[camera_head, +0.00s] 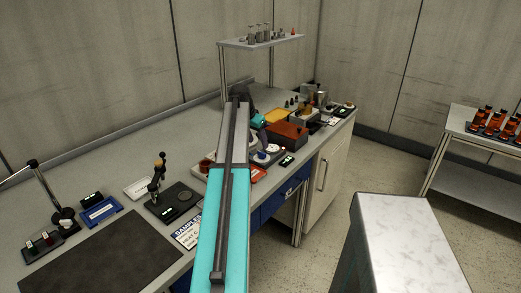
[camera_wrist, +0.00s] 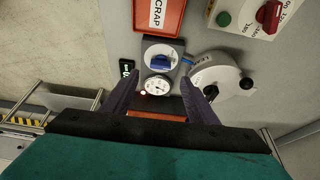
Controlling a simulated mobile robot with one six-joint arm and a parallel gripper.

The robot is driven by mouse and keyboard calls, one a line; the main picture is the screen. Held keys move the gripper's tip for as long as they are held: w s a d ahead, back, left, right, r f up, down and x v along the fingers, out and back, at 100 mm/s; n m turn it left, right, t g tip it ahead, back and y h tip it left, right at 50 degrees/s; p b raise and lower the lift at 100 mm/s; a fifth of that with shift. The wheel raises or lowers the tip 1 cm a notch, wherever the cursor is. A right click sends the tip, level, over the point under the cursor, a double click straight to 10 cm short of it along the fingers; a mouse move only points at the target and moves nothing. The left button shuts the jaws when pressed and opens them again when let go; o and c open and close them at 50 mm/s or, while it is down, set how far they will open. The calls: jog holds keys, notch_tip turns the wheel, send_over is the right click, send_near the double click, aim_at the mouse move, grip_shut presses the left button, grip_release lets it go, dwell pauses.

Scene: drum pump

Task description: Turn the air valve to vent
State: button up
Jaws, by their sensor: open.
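A blue knob (camera_wrist: 159,62) sits on a white dial on a grey box, with a round white gauge (camera_wrist: 158,84) beside it. I take the blue knob to be the air valve; its position labels are too small to read. In the head view the small blue knob (camera_head: 262,155) shows beside my arm. My gripper (camera_wrist: 159,77) has its two dark fingers spread wide on either side of the knob and gauge. Nothing is between them in its grasp, and no contact shows.
A round white drum-like housing (camera_wrist: 214,75) stands close by the right finger. A panel with a red knob (camera_wrist: 270,15) and green button is at upper right. A brown-orange box (camera_head: 287,134) stands behind the valve.

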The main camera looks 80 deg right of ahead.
aim_at(262, 153)
jog(key=shift+p+x, duration=0.65)
jog(key=shift+x, duration=2.95)
jog(key=c, duration=1.1)
jog(key=shift+o, duration=0.2)
jog(key=shift+s+n, duration=0.1)
jog(key=shift+n, duration=0.4)
jog(key=n, duration=0.1)
jog(key=n+t, duration=0.1)
jog(key=n, duration=0.1)
jog(key=shift+s+a+t+b, duration=0.1)
jog(key=shift+s+t+b, duration=0.1)
jog(key=shift+t+b, duration=0.1)
jog(key=shift+s+f+n+t, duration=0.1)
jog(key=shift+n+t, duration=0.8)
jog(key=shift+n, duration=1.5)
